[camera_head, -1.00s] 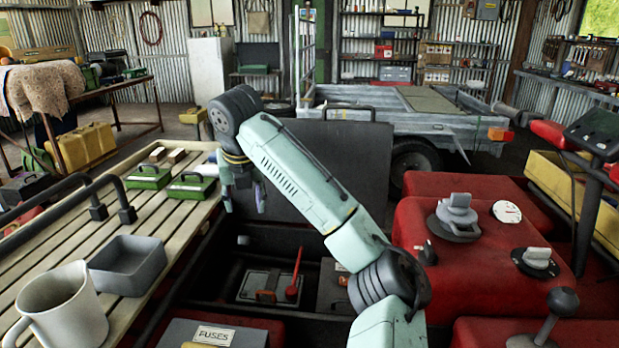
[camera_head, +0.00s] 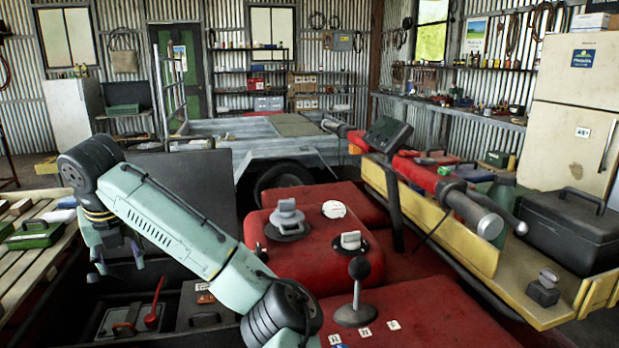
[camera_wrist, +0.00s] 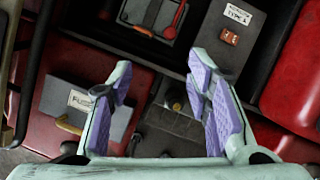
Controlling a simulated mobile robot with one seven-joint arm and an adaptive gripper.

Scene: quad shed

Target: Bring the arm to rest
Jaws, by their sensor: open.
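My gripper (camera_head: 117,262) hangs from the arm, pointing down over the open dark bay of the red vehicle. Its fingers are apart with nothing between them. In the wrist view my gripper (camera_wrist: 160,72) shows two pale green fingers with purple pads, spread over the bay floor. The bay holds a grey case (camera_wrist: 150,14) with a red-handled tool (camera_wrist: 178,16) and a grey box (camera_wrist: 238,35) with a red part on it. A box labelled FUSES (camera_wrist: 60,98) is partly covered by the left finger.
A slatted deck (camera_head: 50,258) with a green case (camera_head: 34,235) lies left. The red body (camera_head: 320,240) with knobs and a lever (camera_head: 357,285) stands right of the arm. Farther right are a yellow-sided tray (camera_head: 430,215) and a dark toolbox (camera_head: 575,228). A trailer (camera_head: 250,145) stands behind.

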